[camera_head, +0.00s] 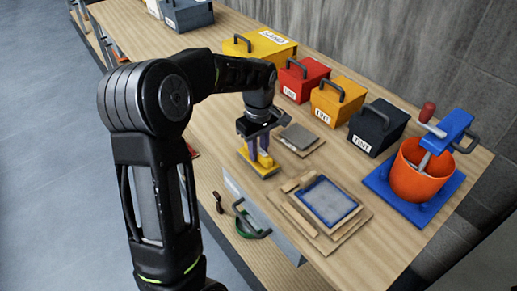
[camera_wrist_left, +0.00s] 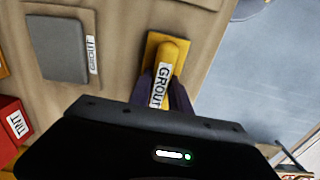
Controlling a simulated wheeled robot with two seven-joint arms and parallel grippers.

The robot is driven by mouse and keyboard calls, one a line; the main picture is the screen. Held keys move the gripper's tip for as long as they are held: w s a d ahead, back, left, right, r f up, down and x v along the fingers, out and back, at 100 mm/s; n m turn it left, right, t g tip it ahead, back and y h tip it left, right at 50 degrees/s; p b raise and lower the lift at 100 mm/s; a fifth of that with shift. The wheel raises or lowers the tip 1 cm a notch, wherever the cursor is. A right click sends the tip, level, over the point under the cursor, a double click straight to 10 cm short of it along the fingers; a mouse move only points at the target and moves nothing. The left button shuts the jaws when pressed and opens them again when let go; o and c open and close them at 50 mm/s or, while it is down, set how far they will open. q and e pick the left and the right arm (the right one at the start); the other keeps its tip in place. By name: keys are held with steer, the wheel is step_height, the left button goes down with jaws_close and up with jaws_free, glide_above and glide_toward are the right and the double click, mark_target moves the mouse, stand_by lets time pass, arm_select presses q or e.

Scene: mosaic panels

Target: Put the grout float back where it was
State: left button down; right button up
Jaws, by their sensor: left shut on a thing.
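The grout float is a yellow block with a handle marked GROUT. It shows in the head view (camera_head: 258,170) near the table's front edge and in the wrist view (camera_wrist_left: 153,48). My left gripper (camera_head: 261,152) points down and is shut on its handle, with dark purple fingers on either side (camera_wrist_left: 163,92). The float is at or just above the tabletop; I cannot tell whether it touches. Just right of it in the head view lies a grey plate (camera_head: 299,137) on a thin tan board, with a GROUT label beside it in the wrist view (camera_wrist_left: 92,42). My right gripper is out of view.
A framed panel (camera_head: 328,200) lies on boards at the front edge. Red (camera_head: 303,80), yellow (camera_head: 338,100) and dark (camera_head: 377,127) labelled boxes line the back. An orange bucket (camera_head: 418,172) stands on a blue base at the right. Bare wood lies left of the float.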

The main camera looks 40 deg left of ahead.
mark_target(259, 149)
arm_select(q)
steer(key=c, duration=1.2)
jaws_free()
steer(key=shift+f, duration=0.1)
step_height(259, 149, up, 12)
steer(key=shift+r+b, duration=0.2)
steer(key=shift+b, duration=0.1)
